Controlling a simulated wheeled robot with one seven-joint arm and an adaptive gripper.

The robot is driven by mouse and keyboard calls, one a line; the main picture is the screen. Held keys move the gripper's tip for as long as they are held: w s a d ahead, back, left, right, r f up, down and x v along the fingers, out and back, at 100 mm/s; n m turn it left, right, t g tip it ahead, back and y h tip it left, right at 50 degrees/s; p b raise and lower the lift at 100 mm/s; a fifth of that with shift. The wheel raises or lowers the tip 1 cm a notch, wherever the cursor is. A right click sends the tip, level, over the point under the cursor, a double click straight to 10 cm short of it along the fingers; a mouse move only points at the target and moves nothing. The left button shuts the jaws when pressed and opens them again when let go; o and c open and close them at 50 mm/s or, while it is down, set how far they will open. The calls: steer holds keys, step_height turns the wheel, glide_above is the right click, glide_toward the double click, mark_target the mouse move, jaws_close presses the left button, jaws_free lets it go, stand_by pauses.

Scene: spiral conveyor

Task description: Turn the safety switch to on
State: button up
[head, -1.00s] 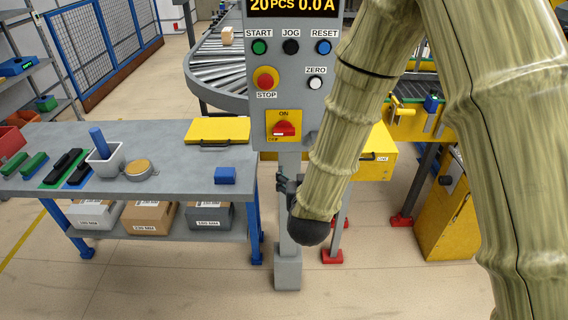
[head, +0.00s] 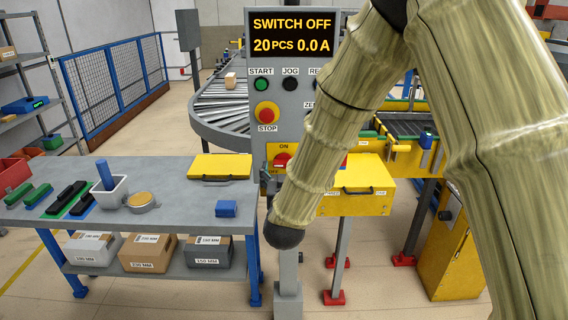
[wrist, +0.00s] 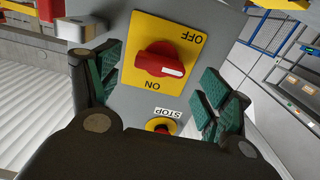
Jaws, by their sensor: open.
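The safety switch is a red knob (wrist: 160,60) on a yellow plate (wrist: 187,88) marked OFF and ON, upside down in the wrist view. The white mark on the knob is at its right end there. The display (head: 291,34) reads SWITCH OFF. My gripper (wrist: 160,92) is open and empty, its green-padded fingers on either side of the switch plate. The knob shows between them; I cannot tell the remaining distance. In the head view the gripper is mostly hidden behind my arm.
A red STOP button (head: 266,113) sits above the switch on the grey control post, near the START button (head: 261,84). A grey workbench (head: 165,223) with a yellow case (head: 219,167) stands to the left. A yellow box (head: 355,199) is to the right.

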mark_target(284, 165)
steer(key=shift+w+p, duration=0.3)
steer(key=shift+w, duration=1.45)
steer(key=c, duration=1)
